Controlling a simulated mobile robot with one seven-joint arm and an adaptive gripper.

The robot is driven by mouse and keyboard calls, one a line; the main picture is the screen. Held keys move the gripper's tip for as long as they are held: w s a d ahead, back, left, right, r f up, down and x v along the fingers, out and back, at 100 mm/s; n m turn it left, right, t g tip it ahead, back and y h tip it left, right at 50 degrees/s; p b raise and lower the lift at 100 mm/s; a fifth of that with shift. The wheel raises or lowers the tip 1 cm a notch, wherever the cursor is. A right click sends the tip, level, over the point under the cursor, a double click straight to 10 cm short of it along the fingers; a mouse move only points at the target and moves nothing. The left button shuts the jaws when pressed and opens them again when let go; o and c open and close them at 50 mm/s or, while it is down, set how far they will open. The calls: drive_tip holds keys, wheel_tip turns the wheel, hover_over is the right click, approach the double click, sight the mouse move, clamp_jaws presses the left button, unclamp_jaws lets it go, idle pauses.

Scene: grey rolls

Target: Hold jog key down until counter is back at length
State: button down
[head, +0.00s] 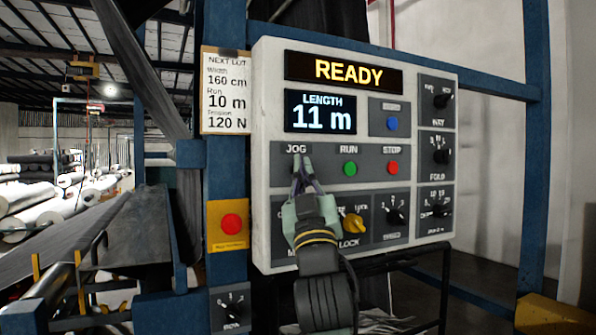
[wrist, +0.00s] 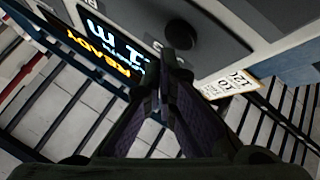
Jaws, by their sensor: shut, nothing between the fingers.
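The counter display (head: 320,113) on the white control panel reads LENGTH 11 m. Above it, the status display (head: 348,72) reads READY. My gripper (head: 302,168) is shut and empty, its fingertips just below the JOG label at the panel's left. In the head view the fingers cover the jog key. In the wrist view a dark round key (wrist: 180,33) shows just beyond the fingertips (wrist: 166,65). I cannot tell whether they touch it.
Right of my fingers are a green RUN button (head: 350,168) and a red STOP button (head: 393,168). A yellow key switch (head: 353,222) sits close to my wrist. A card (head: 227,92) reads Run 10 m. A red button (head: 231,224) is on the post.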

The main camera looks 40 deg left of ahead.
drive_tip(key=shift+a, duration=0.15)
drive_tip(key=shift+w+a, duration=0.15)
drive_tip(key=shift+a, duration=0.05)
drive_tip(key=shift+w+a, duration=0.2)
drive_tip(key=shift+a, duration=0.25)
idle(1.8)
idle(0.6)
drive_tip(key=shift+s+d, duration=0.35)
drive_tip(key=shift+d, duration=0.45)
drive_tip(key=d, duration=0.1)
drive_tip(key=s+d, duration=0.1)
drive_tip(key=d, duration=0.1)
drive_tip(key=s+d, duration=0.1)
drive_tip(key=shift+d, duration=0.35)
